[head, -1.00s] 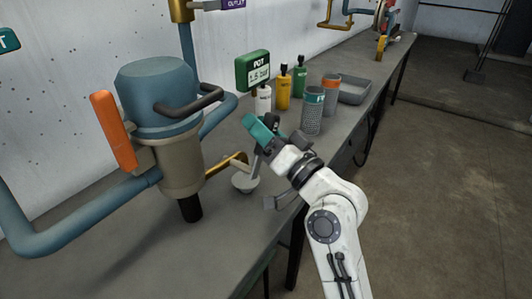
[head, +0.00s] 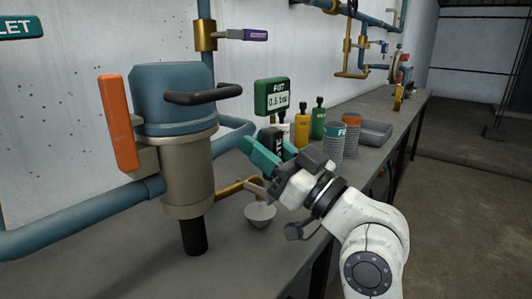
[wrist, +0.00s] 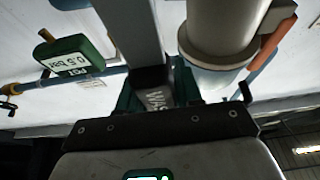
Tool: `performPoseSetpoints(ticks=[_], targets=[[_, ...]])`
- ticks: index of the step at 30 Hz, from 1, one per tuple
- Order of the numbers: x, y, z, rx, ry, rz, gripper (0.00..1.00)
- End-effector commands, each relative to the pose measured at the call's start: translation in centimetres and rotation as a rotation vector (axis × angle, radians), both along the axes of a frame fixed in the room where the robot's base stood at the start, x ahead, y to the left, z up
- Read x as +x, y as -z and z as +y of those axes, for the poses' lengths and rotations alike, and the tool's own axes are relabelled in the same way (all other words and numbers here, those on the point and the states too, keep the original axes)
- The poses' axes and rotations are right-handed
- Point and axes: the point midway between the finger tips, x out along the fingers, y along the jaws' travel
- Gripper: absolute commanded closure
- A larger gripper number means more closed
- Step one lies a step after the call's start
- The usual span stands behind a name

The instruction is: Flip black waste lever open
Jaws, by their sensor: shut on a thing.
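The black waste lever (head: 272,143) stands upright between the teal fingers of my gripper (head: 270,157), above a short brass pipe (head: 232,188). In the wrist view the dark lever end (wrist: 153,97) shows the letters "WAS" between the green fingers (wrist: 157,92); the rest of its label is hidden. My gripper is shut on this lever. A small pale cup (head: 260,213) sits below the brass pipe, just under my gripper. The lever's base is partly hidden by my fingers.
A blue and tan vessel (head: 176,120) with an orange handle (head: 118,123) stands left. Open floor lies right of the bench.

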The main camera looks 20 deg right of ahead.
Motion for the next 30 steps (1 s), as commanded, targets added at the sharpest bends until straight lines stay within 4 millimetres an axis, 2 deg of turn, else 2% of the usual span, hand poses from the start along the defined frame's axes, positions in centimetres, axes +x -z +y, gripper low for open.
performPoseSetpoints(ticks=[11, 12, 18, 26, 30], targets=[[0.0, 0.2, 0.2, -0.01, -0.002, 0.0, 1.0], [0.0, 0.2, 0.2, -0.01, -0.002, 0.0, 0.63], [0.0, 0.1, 0.2, -0.007, -0.002, 0.0, 0.45], [-0.1, 0.1, 0.0, -0.006, 0.0, -0.002, 0.45], [-1.1, 0.7, -0.8, -0.005, 0.001, 0.0, 0.45]])
